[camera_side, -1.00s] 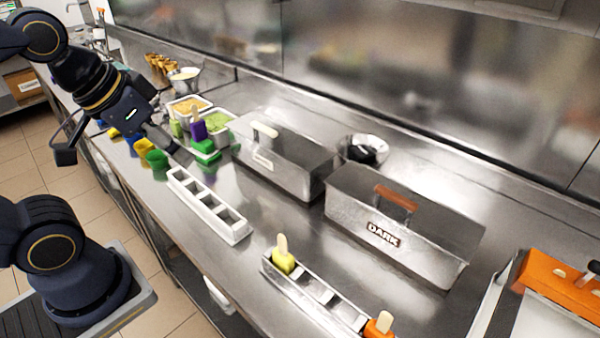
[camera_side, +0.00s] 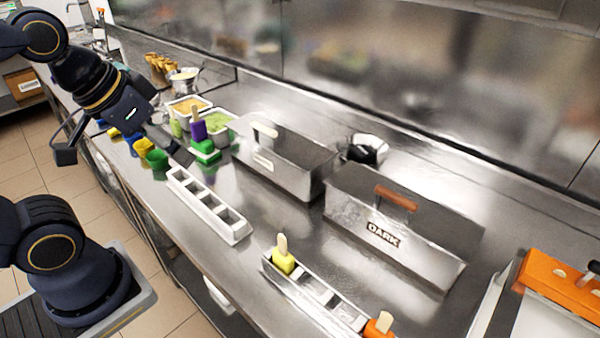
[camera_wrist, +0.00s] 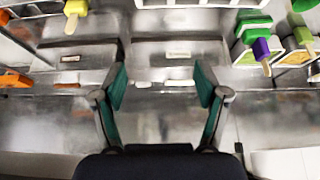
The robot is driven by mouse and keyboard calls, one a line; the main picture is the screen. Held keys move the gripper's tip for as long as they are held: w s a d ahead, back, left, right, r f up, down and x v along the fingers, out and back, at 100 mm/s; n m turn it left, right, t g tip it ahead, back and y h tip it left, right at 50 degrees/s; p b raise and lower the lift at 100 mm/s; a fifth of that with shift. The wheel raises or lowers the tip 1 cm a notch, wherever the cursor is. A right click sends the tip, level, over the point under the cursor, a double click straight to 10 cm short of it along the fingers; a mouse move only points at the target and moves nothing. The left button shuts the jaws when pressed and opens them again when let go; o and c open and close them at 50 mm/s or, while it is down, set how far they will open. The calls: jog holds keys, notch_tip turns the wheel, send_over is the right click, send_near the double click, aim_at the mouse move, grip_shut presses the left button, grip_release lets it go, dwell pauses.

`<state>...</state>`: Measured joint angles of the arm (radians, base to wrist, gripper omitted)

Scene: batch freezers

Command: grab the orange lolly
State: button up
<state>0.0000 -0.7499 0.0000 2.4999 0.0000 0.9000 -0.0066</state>
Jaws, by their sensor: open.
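The orange lolly (camera_side: 378,325) stands with its pale stick up at the near end of a metal slotted rack (camera_side: 308,290), at the bottom of the side view. A yellow-green lolly (camera_side: 283,260) stands at the rack's other end; a yellow-green lolly also shows in the wrist view (camera_wrist: 75,8). My gripper (camera_side: 180,152) is far to the left, above the counter near the green block. In the wrist view my gripper (camera_wrist: 161,85) has its two fingers spread apart with nothing between them. The orange lolly is not clearly seen in the wrist view.
An empty white slotted tray (camera_side: 210,205) lies between my gripper and the rack. A purple lolly (camera_side: 198,130) stands on a green block. An orange-topped container (camera_side: 560,285) is at the right.

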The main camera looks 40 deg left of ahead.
jog(key=w+d+r+n+g, duration=0.1)
jog(key=w+d+r+n, duration=0.35)
jog(key=r, duration=0.35)
jog(key=m+g, duration=0.5)
send_over(381, 329)
jog(key=shift+n, duration=0.25)
notch_tip(381, 329, down, 19)
jog(key=shift+w+f, duration=0.15)
jog(key=shift+f, duration=2.9)
jog(key=c, duration=1.2)
jog(key=shift+c, duration=0.2)
